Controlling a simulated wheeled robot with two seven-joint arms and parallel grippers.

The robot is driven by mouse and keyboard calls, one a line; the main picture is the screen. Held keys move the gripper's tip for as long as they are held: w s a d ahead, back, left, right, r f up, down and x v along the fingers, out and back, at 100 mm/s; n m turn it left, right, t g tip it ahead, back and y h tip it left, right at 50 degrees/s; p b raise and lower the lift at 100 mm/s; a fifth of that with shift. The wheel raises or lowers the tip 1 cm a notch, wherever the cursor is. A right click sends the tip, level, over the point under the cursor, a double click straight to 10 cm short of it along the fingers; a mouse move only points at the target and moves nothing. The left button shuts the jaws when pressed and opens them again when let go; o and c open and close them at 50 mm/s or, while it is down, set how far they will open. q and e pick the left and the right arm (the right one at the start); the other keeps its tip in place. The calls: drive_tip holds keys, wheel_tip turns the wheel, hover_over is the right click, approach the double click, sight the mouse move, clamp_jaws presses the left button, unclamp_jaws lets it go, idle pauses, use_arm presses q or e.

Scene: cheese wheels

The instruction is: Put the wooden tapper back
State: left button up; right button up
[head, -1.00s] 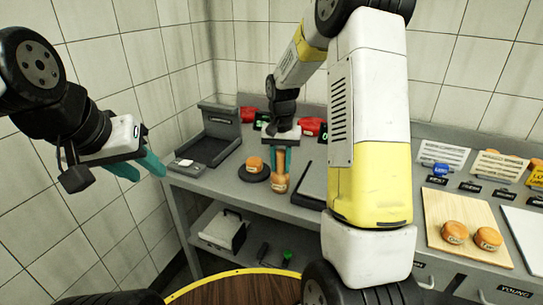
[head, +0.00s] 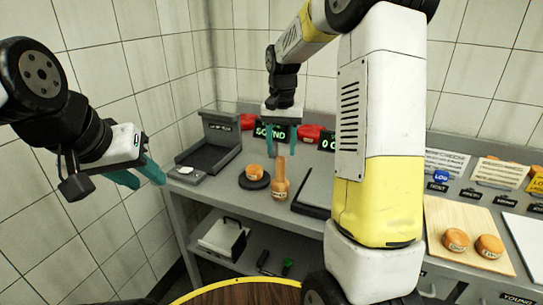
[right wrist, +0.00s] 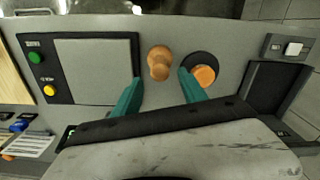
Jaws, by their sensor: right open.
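The wooden tapper (head: 280,180) stands upright on the grey bench, just right of a small orange cheese wheel on a black round pad (head: 255,182). In the right wrist view the tapper (right wrist: 159,63) shows from above, beyond the fingertips. My right gripper (head: 281,146) is open and empty, above and behind the tapper, apart from it. It also shows in the right wrist view (right wrist: 160,90) with fingers spread. My left gripper (head: 140,177) hangs empty at the left, away from the bench, its teal fingers apart.
A dark grey tray-like stand (head: 205,155) is left on the bench. A dark flat plate with green and yellow buttons (right wrist: 95,70) lies right of the tapper. A wooden board (head: 440,220) holds two cheese wheels (head: 488,247). My right arm blocks the bench's middle.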

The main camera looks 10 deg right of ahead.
wheel_tip(320, 180, up, 3)
drive_tip(key=shift+s+r, duration=0.1)
drive_tip(key=s+a+r+n+t+y, duration=0.1)
drive_tip(key=s+r+n+t, duration=0.1)
drive_tip(key=s, duration=1)
drive_tip(key=s+a+r+n+t+y, duration=0.1)
drive_tip(key=s+r+t, duration=0.3)
drive_tip(key=s, duration=0.8)
drive_tip(key=shift+a+r+n, duration=0.15)
drive_tip(key=shift+r+n, duration=0.25)
drive_tip(key=shift+n, duration=0.3)
